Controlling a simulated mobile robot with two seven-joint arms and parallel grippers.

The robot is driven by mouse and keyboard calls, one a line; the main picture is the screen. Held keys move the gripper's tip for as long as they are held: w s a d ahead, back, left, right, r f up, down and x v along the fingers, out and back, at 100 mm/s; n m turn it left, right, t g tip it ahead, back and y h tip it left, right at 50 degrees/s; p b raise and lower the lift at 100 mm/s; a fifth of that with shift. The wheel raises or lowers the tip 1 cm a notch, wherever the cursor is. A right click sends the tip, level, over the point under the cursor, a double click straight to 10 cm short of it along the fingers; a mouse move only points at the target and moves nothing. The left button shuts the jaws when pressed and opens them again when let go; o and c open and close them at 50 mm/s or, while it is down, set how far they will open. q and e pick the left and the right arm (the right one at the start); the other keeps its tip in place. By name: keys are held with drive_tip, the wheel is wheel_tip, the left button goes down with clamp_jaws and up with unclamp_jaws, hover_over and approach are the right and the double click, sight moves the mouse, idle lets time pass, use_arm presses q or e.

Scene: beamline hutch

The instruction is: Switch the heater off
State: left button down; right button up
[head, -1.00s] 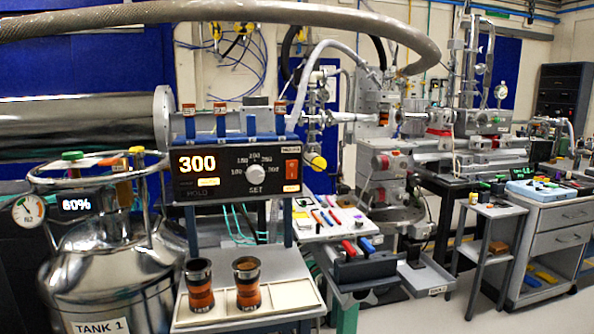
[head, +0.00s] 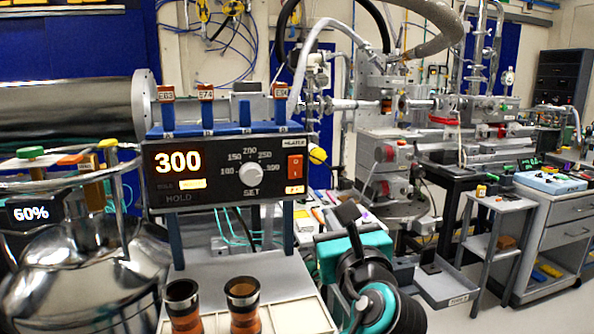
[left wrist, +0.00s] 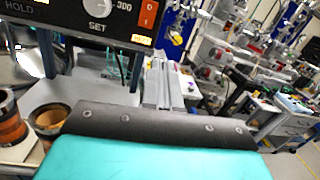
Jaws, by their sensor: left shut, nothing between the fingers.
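The heater controller (head: 225,170) is a dark box reading 300 in orange, with a white SET knob (head: 251,173) at its middle. A red rocker switch (head: 294,167) is at its right end, above a small lit orange window. My right gripper is not in view.
Labelled blue holders (head: 207,117) stand on top of the controller. Two orange-and-dark cups (head: 242,305) stand on the pale shelf below. A steel tank (head: 85,260) with a 60% display is at left. A yellow-ended part (head: 317,154) sits close to the controller's right side.

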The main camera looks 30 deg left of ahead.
use_arm(q)
drive_tip(key=r, duration=0.1)
drive_tip(key=r+y, duration=0.1)
drive_tip(key=s+a+r+g, duration=0.1)
drive_tip(key=shift+y, duration=0.3)
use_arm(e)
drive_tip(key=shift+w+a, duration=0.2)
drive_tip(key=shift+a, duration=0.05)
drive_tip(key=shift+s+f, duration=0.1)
use_arm(q)
drive_tip(key=shift+w+a, duration=0.1)
approach(298, 162)
drive_tip(key=x, duration=0.7)
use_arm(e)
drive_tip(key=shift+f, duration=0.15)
